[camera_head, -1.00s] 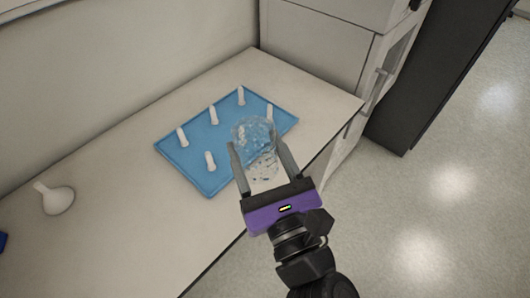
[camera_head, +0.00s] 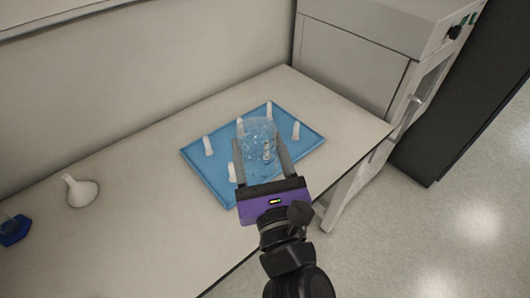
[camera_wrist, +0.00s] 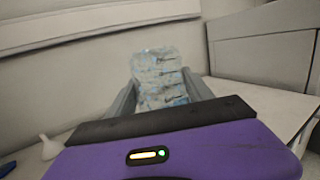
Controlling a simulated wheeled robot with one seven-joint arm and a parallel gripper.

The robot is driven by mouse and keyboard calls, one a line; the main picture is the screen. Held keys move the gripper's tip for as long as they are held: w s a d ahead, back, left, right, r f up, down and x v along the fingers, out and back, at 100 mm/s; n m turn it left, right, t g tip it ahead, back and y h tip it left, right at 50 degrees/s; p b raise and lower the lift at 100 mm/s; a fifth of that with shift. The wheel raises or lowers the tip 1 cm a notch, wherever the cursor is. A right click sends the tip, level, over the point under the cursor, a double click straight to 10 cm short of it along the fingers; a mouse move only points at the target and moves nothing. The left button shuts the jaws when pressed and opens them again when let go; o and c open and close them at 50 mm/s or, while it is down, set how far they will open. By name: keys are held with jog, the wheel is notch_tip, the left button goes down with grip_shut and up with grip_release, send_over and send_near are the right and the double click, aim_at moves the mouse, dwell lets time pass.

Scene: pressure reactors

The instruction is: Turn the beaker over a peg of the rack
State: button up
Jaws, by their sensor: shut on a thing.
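The clear glass beaker (camera_head: 262,138) is held between the two grey fingers of my gripper (camera_head: 264,165), which is shut on it. In the head view it overlaps the blue peg rack (camera_head: 212,181), with white pegs showing around it and behind it. The beaker also shows between the fingers in the wrist view (camera_wrist: 160,78). I cannot tell its height above the rack or which way its mouth faces. Pegs stand upright at the left (camera_head: 208,146), back (camera_head: 269,111) and right (camera_head: 296,130); another is partly hidden by the left finger.
A white funnel (camera_head: 81,191) rests on the light bench (camera_head: 125,235) left of the rack. A blue-based object (camera_head: 14,231) is at the far left. A grey cabinet (camera_head: 352,75) stands behind the bench's right end. Bare bench lies between funnel and rack.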

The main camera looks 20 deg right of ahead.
jog(key=b, duration=0.5)
send_over(232, 168)
jog(key=w, duration=0.2)
jog(key=shift+f, duration=0.8)
jog(key=shift+s+d+f+b, duration=0.1)
jog(key=shift+s+f+b, duration=0.05)
jog(key=shift+f+b, duration=5.5)
jog(key=shift+f+p, duration=0.65)
jog(key=shift+p, duration=0.05)
jog(key=o, duration=1.7)
